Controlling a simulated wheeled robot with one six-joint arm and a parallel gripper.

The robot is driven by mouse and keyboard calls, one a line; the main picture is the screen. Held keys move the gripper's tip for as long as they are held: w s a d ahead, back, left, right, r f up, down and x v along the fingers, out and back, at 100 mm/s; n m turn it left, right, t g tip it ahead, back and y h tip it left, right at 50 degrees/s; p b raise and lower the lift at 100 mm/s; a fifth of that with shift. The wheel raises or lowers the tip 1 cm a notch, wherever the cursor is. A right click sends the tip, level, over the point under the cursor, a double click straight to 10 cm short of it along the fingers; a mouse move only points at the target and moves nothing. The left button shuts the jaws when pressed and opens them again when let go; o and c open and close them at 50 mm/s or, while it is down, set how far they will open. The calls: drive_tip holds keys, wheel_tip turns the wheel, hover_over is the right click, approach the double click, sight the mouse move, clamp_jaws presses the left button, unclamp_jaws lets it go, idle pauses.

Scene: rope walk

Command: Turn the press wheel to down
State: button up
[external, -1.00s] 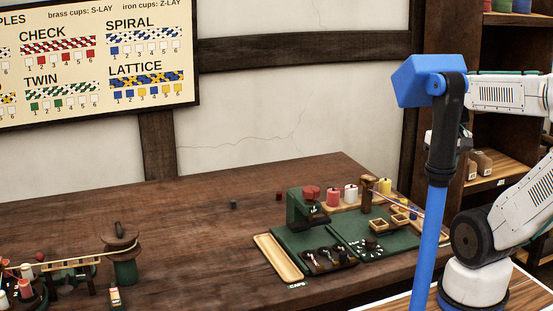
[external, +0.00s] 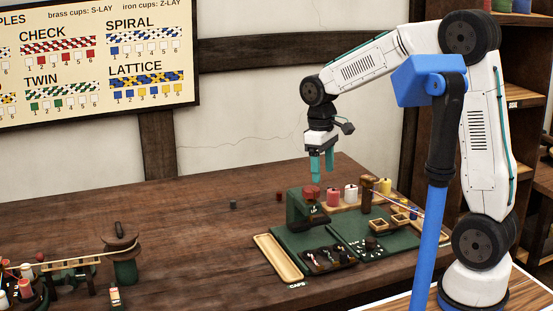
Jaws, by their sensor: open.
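The press (external: 296,212) is a dark green frame standing at the back left of the green work mat (external: 291,240). A small red knob-like part on its top (external: 311,191) looks like the press wheel; its turn position is too small to read. My gripper (external: 322,181) points straight down with teal fingers just above and slightly right of the red part. It is open, with nothing seen between the fingers. Whether a fingertip touches the red part cannot be told from this angle.
Red, white and yellow spools (external: 351,193) stand just right of the press, near a wooden post (external: 367,194). A pale wooden tray (external: 278,258) and a dark tray of small parts (external: 329,258) lie in front. The table's middle (external: 190,230) is mostly clear.

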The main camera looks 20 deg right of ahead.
sight(311, 189)
drive_tip(key=shift+n+t, duration=0.5)
drive_tip(key=w, duration=0.1)
drive_tip(key=w+a+r, duration=0.1)
drive_tip(key=w, duration=0.1)
drive_tip(key=shift+w+a+r, duration=0.2)
drive_tip(key=shift+a, duration=0.15)
wheel_tip(311, 189, down, 8)
drive_tip(key=shift+s+r, duration=0.1)
drive_tip(key=shift+r, duration=0.05)
drive_tip(key=c, duration=1)
